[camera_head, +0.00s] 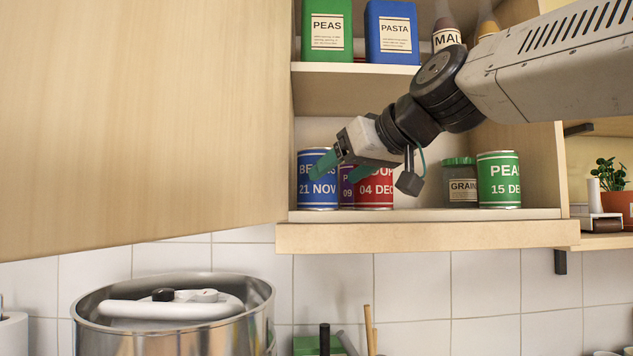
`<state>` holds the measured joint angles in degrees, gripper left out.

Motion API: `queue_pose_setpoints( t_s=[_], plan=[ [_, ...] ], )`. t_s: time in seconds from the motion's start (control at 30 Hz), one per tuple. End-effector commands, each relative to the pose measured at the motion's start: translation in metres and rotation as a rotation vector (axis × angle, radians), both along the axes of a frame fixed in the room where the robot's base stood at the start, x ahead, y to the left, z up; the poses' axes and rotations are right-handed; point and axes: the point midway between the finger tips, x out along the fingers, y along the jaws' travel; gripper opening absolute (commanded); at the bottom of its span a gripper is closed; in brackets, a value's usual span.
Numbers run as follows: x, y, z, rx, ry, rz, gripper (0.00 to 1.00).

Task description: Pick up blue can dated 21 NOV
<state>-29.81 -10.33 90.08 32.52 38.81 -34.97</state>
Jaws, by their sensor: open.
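The blue can (317,192) stands upright at the left end of the lower cabinet shelf. Its label reads "21 NOV" under partly covered lettering that starts with "BE". My gripper (338,171) has green fingers and is open in front of the cans. One finger crosses the upper right part of the blue can, and the other crosses the red can. I cannot tell whether a finger touches the blue can. Nothing shows between the fingers as held.
A purple can (347,187) and a red can (374,191) marked "04 DEC" stand close on the right. A grain jar (461,183) and a green can (498,181) stand farther right. The wooden cabinet door (140,120) fills the left side. The shelf (430,214) is clear between red can and jar.

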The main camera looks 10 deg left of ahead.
Motion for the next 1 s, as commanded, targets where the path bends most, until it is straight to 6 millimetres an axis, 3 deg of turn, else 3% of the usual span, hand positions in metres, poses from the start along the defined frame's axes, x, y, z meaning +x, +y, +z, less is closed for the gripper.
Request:
queue_pose_setpoints(
  t_s=[0.37,0.6,0.77,1.0],
  plan=[
    [0.029,0.035,-0.018,-0.001,0.003,0.001,0.7],
    [0.03,0.038,-0.019,0.0,0.001,0.002,0.7],
    [0.03,0.038,-0.019,0.0,0.002,0.003,0.28],
    [0.03,0.038,-0.018,0.001,0.0,0.002,0.26]
  ],
)
